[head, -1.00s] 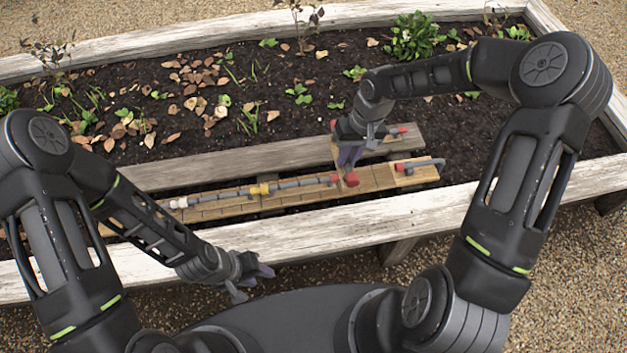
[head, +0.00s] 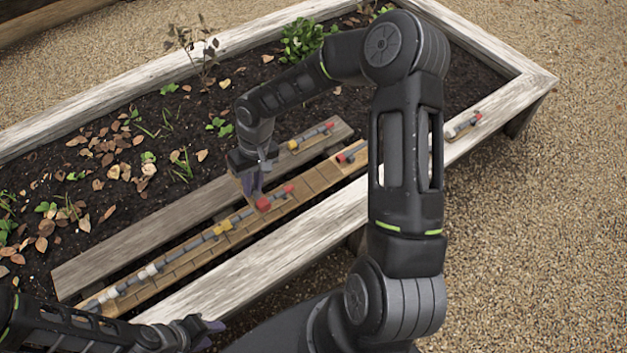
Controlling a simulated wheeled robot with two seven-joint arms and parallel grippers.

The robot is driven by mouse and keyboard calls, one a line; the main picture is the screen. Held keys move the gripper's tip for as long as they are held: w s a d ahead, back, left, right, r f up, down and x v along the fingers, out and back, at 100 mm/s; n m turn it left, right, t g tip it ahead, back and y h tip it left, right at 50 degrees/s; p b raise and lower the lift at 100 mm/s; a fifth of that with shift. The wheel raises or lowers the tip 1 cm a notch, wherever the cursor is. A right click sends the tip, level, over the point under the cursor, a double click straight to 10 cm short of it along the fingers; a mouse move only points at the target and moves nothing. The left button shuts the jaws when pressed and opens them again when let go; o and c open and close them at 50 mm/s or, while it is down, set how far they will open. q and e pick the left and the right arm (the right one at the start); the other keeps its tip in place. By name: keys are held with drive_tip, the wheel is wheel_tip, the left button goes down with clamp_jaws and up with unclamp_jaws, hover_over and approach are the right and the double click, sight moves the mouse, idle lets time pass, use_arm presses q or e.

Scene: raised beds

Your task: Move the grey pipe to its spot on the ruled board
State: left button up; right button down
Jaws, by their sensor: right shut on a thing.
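My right gripper (head: 256,187) is over the ruled board (head: 317,179), pointing down and shut on a piece whose red end (head: 262,203) shows below the fingers. The fingers hide the rest of it, so I cannot tell whether it is the grey pipe or whether it touches the board. A row of grey pipe (head: 243,214) with white, yellow and red fittings lies along the board, partly behind the held piece. My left gripper (head: 207,332) is low in front of the bed, away from the board; its jaws are unclear.
A grey pipe with yellow and red fittings (head: 310,138) lies on the rear plank (head: 165,225). A red-ended pipe (head: 350,153) is at the board's right end. Another piece (head: 463,124) lies on the bed's front wall (head: 500,100). Soil, leaves and plants fill the bed behind.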

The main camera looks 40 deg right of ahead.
drive_tip(key=w+d+f+m+b, duration=0.2)
drive_tip(key=d+f+m+b, duration=0.2)
drive_tip(key=d+m+b, duration=0.2)
drive_tip(key=w+d+f+m+t+h+b, duration=0.1)
drive_tip(key=w+d+f+m+b, duration=0.2)
drive_tip(key=d+m+b, duration=0.3)
drive_tip(key=w+d+f+m+t+h+b, duration=0.1)
drive_tip(key=d+f+m+b, duration=0.4)
drive_tip(key=d+b, duration=0.5)
drive_tip(key=shift+w+d+m+b, duration=0.4)
drive_tip(key=shift+w+d+m, duration=0.15)
drive_tip(key=shift+w, duration=0.3)
drive_tip(key=shift+f+b, duration=0.7)
drive_tip(key=shift+f, duration=1.85)
drive_tip(key=shift+f+b, duration=0.7)
drive_tip(key=shift+f, duration=1.8)
drive_tip(key=shift+f, duration=0.1)
